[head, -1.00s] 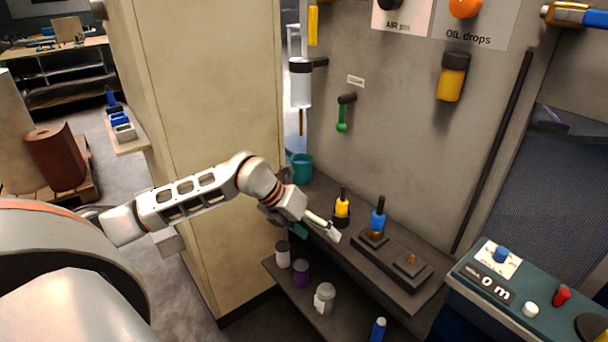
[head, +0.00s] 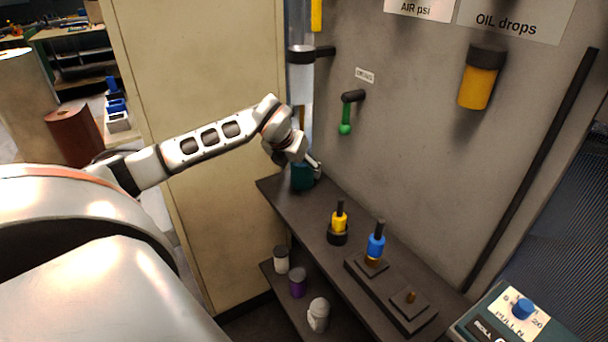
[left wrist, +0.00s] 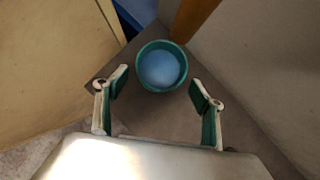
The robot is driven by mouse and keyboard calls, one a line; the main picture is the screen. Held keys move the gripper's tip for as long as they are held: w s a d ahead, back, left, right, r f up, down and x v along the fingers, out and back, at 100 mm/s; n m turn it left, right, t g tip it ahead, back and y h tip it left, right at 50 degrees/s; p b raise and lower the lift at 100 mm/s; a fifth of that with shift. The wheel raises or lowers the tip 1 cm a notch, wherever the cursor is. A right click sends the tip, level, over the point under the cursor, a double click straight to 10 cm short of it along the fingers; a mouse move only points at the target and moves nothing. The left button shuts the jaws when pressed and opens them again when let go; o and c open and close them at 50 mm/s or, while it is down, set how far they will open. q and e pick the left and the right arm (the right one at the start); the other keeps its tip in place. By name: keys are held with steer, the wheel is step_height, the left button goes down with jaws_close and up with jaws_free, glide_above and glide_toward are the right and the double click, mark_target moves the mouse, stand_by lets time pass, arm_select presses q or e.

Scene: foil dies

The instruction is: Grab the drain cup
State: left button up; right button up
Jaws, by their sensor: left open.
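The drain cup (head: 302,179) is a teal cup at the far left end of the upper shelf, partly hidden behind my left gripper (head: 308,165). In the left wrist view the cup (left wrist: 162,67) is seen from above, with a teal rim and a pale blue inside. My left gripper (left wrist: 159,86) is open there, one finger on each side and a little short of the cup. The gap between the fingers is empty, and I see no contact. My right gripper is not in view.
A yellow-topped tool (head: 338,224) and a blue one (head: 376,243) stand farther along the shelf (head: 308,210). A clear bowl (head: 301,72) and a green-tipped lever (head: 347,112) are on the wall above. A cream panel (head: 200,90) stands left of the cup.

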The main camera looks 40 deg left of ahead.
mark_target(302, 174)
arm_select(q)
steer(key=shift+x, duration=2.7)
steer(key=shift+s+a+r, duration=0.1)
steer(key=c, duration=1.3)
